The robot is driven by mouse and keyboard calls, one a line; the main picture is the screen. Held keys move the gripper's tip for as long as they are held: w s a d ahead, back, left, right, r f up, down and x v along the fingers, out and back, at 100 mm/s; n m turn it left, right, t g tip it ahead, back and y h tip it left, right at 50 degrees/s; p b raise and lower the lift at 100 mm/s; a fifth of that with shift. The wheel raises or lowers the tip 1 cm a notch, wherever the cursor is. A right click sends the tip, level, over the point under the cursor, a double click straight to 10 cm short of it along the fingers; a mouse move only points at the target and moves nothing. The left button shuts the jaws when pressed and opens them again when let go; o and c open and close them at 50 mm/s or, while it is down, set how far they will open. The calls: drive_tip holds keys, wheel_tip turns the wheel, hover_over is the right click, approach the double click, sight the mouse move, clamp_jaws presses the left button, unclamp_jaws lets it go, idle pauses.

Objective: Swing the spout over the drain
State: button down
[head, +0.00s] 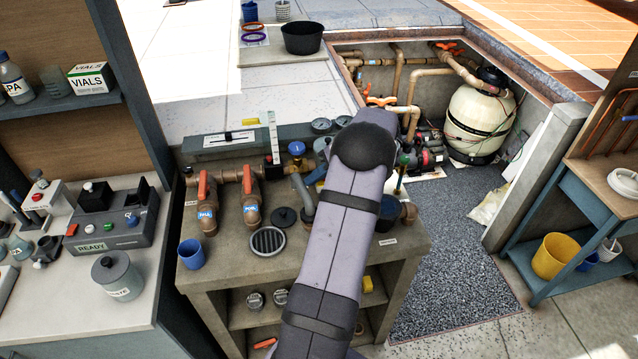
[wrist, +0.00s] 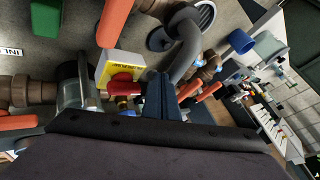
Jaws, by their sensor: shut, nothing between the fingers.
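The spout is a grey bent pipe (head: 301,190) on the bench, behind and to the right of the drain in the head view. The drain is a round slotted grate (head: 268,241) in the bench top. In the wrist view the curved spout (wrist: 189,48) runs close by my fingertips, and part of the drain (wrist: 205,15) shows beyond it at the top. My gripper (wrist: 160,80) is shut and empty, with its dark blue fingers next to the spout. I cannot tell whether they touch it.
Orange-handled valves (head: 204,195) stand left of the spout. A dark disc (head: 284,216) lies between drain and spout. A blue cup (head: 191,254) stands at the bench's left edge. A yellow box with a red knob (wrist: 125,75) is left of my fingers in the wrist view.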

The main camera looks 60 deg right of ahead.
sight(300, 181)
drive_tip(key=shift+w+a+f+n+g+y+b, duration=0.1)
drive_tip(key=shift+w+a+n+g+y+b, duration=0.35)
drive_tip(key=shift+n, duration=0.4)
drive_tip(key=shift+w+a+r+n+g+y+b, duration=0.15)
drive_tip(key=shift+w+a+n+y+b, duration=0.1)
drive_tip(key=shift+w+n+y, duration=0.4)
drive_tip(key=shift+w+a+f+n+g+y+b, duration=0.15)
drive_tip(key=shift+w+a+n+g+y+b, duration=0.2)
drive_tip(key=shift+n, duration=0.65)
drive_tip(key=w+a+n+b, duration=0.1)
drive_tip(key=a+b, duration=0.4)
drive_tip(key=a, duration=0.1)
drive_tip(key=shift+w+a+n+g+y+b, duration=0.15)
drive_tip(key=shift+a+n+g+y+b, duration=0.1)
drive_tip(key=shift+n+g+y+b, duration=0.15)
drive_tip(key=shift+s+d, duration=0.2)
drive_tip(key=shift+s, duration=0.6)
drive_tip(key=shift+r, duration=0.2)
